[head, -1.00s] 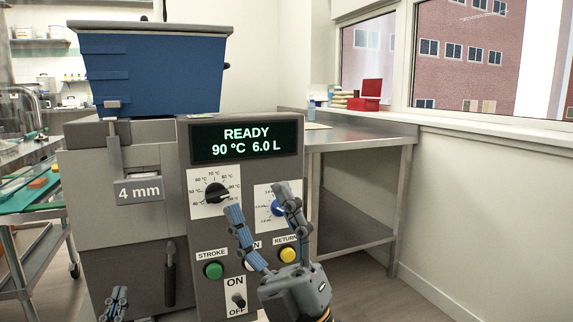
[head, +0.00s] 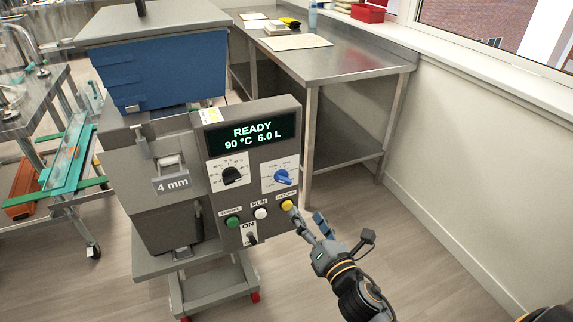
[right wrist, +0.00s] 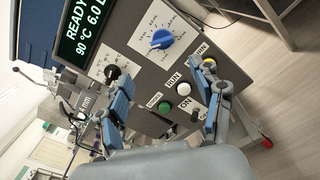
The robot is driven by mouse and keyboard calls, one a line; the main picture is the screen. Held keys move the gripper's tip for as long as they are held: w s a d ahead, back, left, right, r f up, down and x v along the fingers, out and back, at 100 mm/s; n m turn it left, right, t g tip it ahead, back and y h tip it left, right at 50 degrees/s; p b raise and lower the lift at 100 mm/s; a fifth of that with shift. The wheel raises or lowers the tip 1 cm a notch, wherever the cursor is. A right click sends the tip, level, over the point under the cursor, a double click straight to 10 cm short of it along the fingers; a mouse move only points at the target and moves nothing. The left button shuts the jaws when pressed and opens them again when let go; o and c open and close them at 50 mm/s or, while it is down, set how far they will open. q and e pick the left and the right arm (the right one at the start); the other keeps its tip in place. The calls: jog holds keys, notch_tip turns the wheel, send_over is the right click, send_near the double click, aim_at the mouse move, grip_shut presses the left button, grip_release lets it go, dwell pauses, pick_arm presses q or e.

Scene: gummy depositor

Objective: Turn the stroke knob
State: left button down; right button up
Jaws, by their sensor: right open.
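The blue knob (head: 283,178) sits on a white dial plate at the right of the depositor's grey control panel (head: 215,188), below the display. It also shows in the right wrist view (right wrist: 162,39), clear of the fingers. My right gripper (head: 305,216) is open and empty, in front of the panel's lower right corner, below and to the right of the blue knob. One fingertip overlaps the yellow button in the picture; contact cannot be told. In the right wrist view, the spread fingers (right wrist: 167,76) frame the buttons. My left gripper is not in view.
A black knob (head: 232,175) is left of the blue one. Green (head: 233,222), white (head: 260,213) and yellow (head: 287,205) buttons and an ON/OFF switch (head: 251,238) lie below. A steel table (head: 345,65) stands behind; floor at right is clear.

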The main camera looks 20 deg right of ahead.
aim_at(286, 182)
jog(key=w+p, duration=0.1)
jog(key=w, duration=1.2)
jog(key=shift+w+f, duration=0.15)
jog(key=shift+w, duration=0.25)
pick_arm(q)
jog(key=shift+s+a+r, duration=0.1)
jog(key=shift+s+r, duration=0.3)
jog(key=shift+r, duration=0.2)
pick_arm(e)
jog(key=c, duration=1.1)
jog(key=shift+c, duration=0.2)
